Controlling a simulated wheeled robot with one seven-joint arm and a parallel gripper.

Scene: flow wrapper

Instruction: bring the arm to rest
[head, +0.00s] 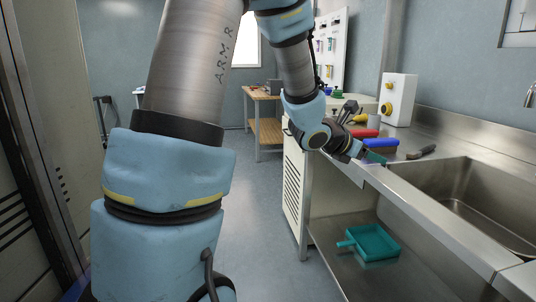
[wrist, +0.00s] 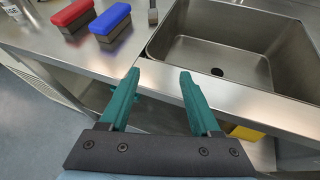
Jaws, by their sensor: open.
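My arm shows large in the head view, rising on the left and bending over toward the steel counter on the right. My gripper (wrist: 160,88) has two green fingers on a dark base. The fingers stand apart with nothing between them. In the wrist view they point at the counter's front edge, near the sink's left front corner. In the head view the gripper (head: 374,158) is small and partly hidden by its own wrist, close to the counter edge. I cannot tell how far above the counter the fingertips are.
A blue brush (wrist: 110,20) and a red brush (wrist: 73,15) lie on the counter (head: 413,167) left of the sink (head: 485,195). A dark-handled tool (head: 421,152) lies near the sink. A teal dustpan (head: 375,243) sits on the lower shelf. The floor (head: 258,220) left of the counter is clear.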

